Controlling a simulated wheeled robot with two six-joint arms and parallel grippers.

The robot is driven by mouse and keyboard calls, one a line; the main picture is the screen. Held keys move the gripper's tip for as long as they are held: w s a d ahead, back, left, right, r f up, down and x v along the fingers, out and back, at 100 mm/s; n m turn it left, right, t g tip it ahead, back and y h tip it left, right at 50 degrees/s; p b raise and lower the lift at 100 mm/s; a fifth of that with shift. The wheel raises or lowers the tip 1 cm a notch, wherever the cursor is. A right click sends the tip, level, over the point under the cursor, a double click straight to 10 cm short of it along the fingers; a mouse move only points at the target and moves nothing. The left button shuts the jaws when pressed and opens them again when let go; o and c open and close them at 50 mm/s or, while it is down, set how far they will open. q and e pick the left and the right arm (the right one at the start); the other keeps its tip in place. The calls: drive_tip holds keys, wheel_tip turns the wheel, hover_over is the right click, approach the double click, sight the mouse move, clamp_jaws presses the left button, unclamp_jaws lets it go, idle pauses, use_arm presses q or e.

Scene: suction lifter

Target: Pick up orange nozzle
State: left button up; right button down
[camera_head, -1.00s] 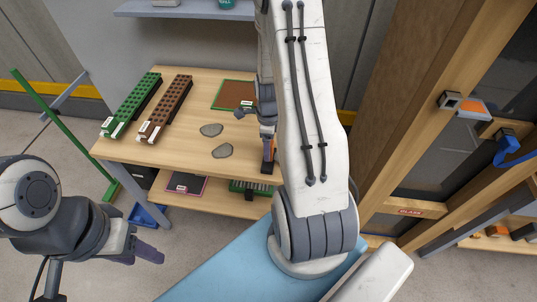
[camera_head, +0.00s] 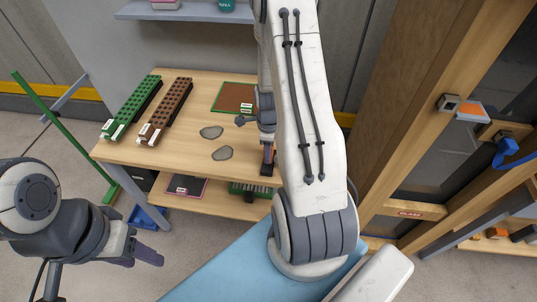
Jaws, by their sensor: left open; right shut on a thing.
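My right gripper (camera_head: 267,138) points down over the front right of the wooden table (camera_head: 185,153), partly hidden by my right arm. It is shut on a narrow upright thing, which I take to be the orange nozzle (camera_head: 268,157); only a small, dull part of it shows. A dark block (camera_head: 266,170) is right below it at the table's front edge; I cannot tell whether they touch. My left gripper (camera_head: 150,256) is open and empty at the lower left, in front of the table.
A green rack (camera_head: 132,105) and a brown rack (camera_head: 166,108) lie on the table's left. Two grey flat pieces (camera_head: 212,132) and a green-edged brown mat (camera_head: 236,97) lie further right. A lower shelf (camera_head: 215,201) holds other parts. A wooden frame (camera_head: 400,110) stands at the right.

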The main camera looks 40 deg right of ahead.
drive_tip(key=shift+r, duration=0.65)
wheel_tip(320, 180, up, 3)
drive_tip(key=shift+f+b, duration=0.1)
drive_tip(key=shift+b, duration=0.3)
drive_tip(key=s+d+r+b, duration=0.1)
drive_tip(key=s+d+r, duration=0.4)
drive_tip(key=d, duration=0.5)
drive_tip(key=shift+s+d+r+b, duration=0.15)
drive_tip(key=shift+s+r+b, duration=0.15)
drive_tip(key=shift+r, duration=0.65)
